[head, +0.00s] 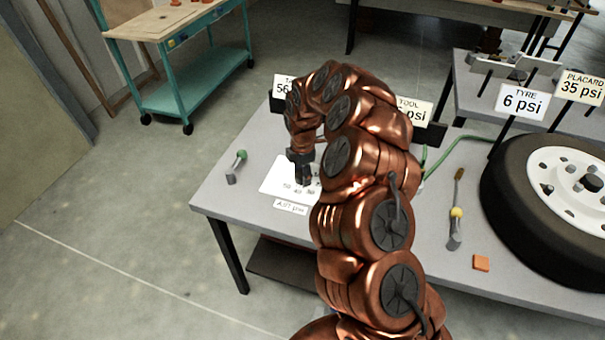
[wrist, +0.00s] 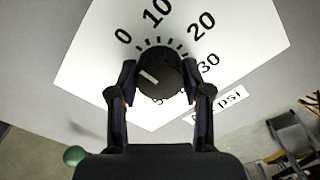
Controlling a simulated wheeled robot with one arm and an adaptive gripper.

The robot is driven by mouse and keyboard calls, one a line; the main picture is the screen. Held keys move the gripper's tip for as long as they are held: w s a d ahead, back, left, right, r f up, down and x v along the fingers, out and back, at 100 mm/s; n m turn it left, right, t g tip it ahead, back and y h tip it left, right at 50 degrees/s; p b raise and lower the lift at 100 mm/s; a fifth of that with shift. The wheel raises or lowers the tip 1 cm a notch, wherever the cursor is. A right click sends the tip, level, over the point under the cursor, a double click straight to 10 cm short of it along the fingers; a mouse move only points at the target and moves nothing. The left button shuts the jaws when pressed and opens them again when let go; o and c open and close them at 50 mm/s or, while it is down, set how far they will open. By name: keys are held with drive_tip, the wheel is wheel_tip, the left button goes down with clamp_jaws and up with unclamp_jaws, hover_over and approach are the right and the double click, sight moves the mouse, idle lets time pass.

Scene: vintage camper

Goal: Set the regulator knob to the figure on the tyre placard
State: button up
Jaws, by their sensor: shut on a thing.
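My gripper (head: 302,178) points down over a white dial card (head: 275,178) on the grey table. In the wrist view, its two fingers (wrist: 160,92) are shut on the dark round regulator knob (wrist: 168,68), one on each side. The knob's white mark (wrist: 148,76) points left and slightly up, nearest the 0 end. The figures 0, 10, 20 and 30 show on the card; the lower ones are partly hidden. The placard sign (head: 581,87) reads 35 psi.
A green-ended tool (head: 237,167) lies left of the card. A yellow-banded tool (head: 456,213) and an orange block (head: 481,263) lie right of my arm.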

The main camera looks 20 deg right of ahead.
drive_tip(key=c, duration=0.4)
drive_tip(key=shift+f+b, duration=0.15)
drive_tip(key=shift+b, duration=0.25)
